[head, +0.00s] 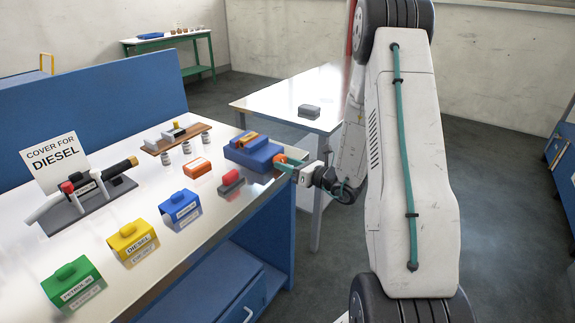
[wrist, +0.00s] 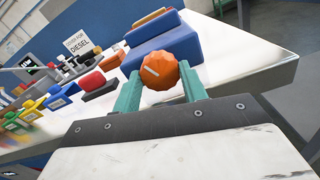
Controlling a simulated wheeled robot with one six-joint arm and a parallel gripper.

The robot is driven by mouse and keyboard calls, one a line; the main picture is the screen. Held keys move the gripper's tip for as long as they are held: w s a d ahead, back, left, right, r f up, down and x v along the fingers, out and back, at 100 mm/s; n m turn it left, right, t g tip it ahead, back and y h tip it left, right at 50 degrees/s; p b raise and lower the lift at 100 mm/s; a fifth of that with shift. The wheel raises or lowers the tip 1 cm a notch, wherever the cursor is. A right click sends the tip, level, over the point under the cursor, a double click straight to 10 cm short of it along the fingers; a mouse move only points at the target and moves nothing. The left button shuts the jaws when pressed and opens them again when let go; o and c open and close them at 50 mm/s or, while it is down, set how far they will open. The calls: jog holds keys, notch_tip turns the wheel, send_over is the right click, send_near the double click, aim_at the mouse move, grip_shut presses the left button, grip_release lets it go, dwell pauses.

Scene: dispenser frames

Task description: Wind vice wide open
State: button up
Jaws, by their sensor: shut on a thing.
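The blue vice (head: 256,156) sits at the right end of the white bench top, near its edge. It also shows in the wrist view (wrist: 212,52), just beyond my fingers. A yellow-orange piece (head: 246,139) shows at its top; I cannot tell how wide the jaw gap is. An orange faceted knob (wrist: 160,74) with a pale line on its face is at the vice's near end. My gripper (wrist: 160,88) has its teal fingers shut on either side of this knob. In the head view my gripper (head: 291,165) reaches the vice from the right and partly hides the knob.
Blue (head: 180,209), yellow (head: 132,242) and green (head: 73,284) labelled covers line the bench front. A red-and-grey block (head: 231,183) and an orange block (head: 197,167) lie near the vice. A "COVER FOR DIESEL" sign (head: 55,160) stands behind. A white table (head: 270,104) is behind the vice.

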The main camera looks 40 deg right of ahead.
jog(key=shift+n, duration=2.8)
jog(key=o, duration=1)
jog(key=shift+c, duration=0.2)
jog(key=shift+s, duration=0.1)
jog(key=v, duration=0.7)
jog(key=shift+s, duration=0.25)
jog(key=shift+d, duration=0.1)
